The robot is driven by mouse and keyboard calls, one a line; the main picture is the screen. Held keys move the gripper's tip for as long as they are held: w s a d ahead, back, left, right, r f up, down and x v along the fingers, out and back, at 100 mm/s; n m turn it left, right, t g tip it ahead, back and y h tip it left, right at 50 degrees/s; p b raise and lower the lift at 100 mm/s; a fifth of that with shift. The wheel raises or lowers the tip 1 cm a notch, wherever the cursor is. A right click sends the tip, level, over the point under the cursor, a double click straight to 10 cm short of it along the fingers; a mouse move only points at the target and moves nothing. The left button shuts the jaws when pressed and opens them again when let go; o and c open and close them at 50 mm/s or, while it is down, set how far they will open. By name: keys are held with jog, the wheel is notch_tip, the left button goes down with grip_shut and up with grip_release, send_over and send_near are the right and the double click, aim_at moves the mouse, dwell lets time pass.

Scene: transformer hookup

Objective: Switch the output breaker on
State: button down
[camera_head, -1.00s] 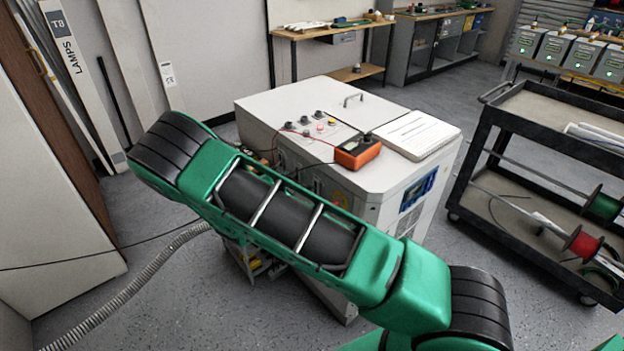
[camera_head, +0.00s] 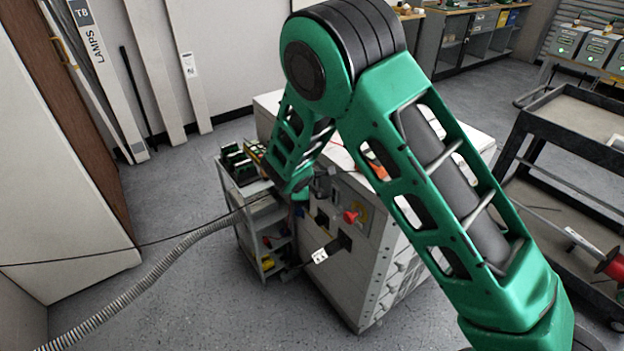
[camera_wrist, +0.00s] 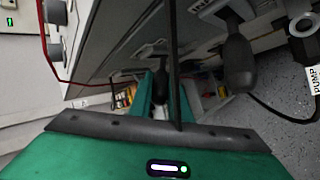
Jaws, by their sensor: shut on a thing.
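The white transformer cabinet (camera_head: 355,285) stands mid-floor. My arm reaches over to its left-hand face and hides much of its top. My gripper (camera_wrist: 162,108) is at that face, largely hidden by my arm in the head view. In the wrist view its green fingers close around a dark, handle-like piece (camera_wrist: 160,84). I cannot tell for certain that this is the output breaker's lever. A red knob on a yellow plate (camera_head: 350,216) is on the same face, right of my gripper. A dark plug or handle (camera_wrist: 238,62) hangs right of the fingers in the wrist view.
A small grey shelf cart (camera_head: 262,235) stands close to the cabinet's left. A white tag (camera_head: 320,256) hangs on a dark cable; a tag reading PUMP (camera_wrist: 313,80) shows in the wrist view. A ribbed hose (camera_head: 150,265) crosses the floor. A black trolley (camera_head: 575,115) is at right.

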jog(key=shift+s+d+f, duration=0.15)
jog(key=shift+d, duration=0.1)
jog(key=c, duration=1.7)
grip_release()
jog(key=shift+o, duration=0.2)
jog(key=shift+a, duration=0.1)
jog(key=shift+r, duration=0.3)
jog(key=v, duration=1)
jog(key=shift+s+r, duration=0.1)
